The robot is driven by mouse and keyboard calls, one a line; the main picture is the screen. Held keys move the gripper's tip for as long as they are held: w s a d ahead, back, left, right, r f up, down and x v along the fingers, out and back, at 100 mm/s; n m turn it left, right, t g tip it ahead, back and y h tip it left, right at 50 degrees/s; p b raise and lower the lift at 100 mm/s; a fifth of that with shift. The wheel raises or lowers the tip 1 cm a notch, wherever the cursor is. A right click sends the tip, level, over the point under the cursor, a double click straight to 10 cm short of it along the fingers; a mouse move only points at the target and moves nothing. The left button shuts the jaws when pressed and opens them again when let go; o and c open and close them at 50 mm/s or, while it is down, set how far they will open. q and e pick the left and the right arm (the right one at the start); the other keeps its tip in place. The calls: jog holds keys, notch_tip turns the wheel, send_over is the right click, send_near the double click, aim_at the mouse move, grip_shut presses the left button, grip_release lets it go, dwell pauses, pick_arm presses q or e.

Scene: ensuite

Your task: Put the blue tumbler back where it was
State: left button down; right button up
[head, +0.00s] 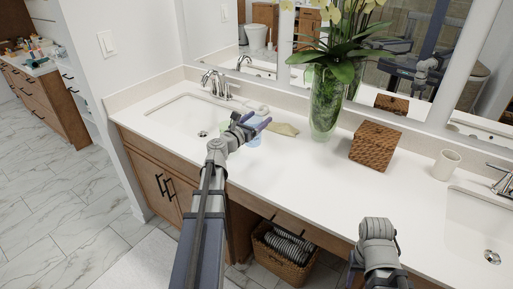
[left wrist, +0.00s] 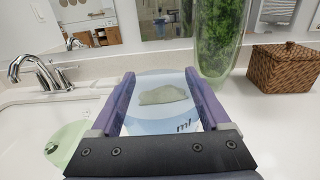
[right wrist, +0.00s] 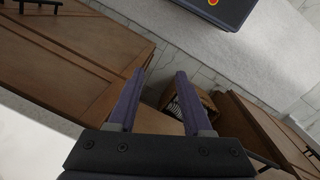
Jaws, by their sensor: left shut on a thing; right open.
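The blue tumbler (left wrist: 160,112) is see-through and sits between the fingers of my left gripper (left wrist: 160,76). In the head view the tumbler (head: 255,141) shows pale blue below the gripper, over the counter beside the left basin. I cannot tell whether its base touches the counter. A green see-through piece (left wrist: 68,143) is to the left of the gripper, by the left basin; its full shape is hidden. My right gripper (right wrist: 158,76) is open and empty, low in front of the cabinets.
The white counter (head: 300,178) is clear in the middle. A flat sage-green item (head: 284,129) lies behind the tumbler. A glass vase (head: 325,105) with flowers, a woven box (head: 375,145) and a white cup (head: 446,164) stand further right. A basket (head: 283,250) is below.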

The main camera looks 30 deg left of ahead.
aim_at(248, 146)
pick_arm(q)
notch_tip(248, 146, down, 4)
jog(key=b, duration=0.3)
jog(key=shift+f, duration=0.25)
jog(key=shift+f, duration=0.1)
notch_tip(248, 146, down, 4)
jog(key=b, duration=0.4)
jog(key=shift+r, duration=0.25)
jog(key=shift+f, duration=0.2)
grip_release()
jog(key=shift+r, duration=0.25)
jog(key=s, duration=0.8)
jog(key=s+a, duration=0.1)
jog(key=s, duration=0.3)
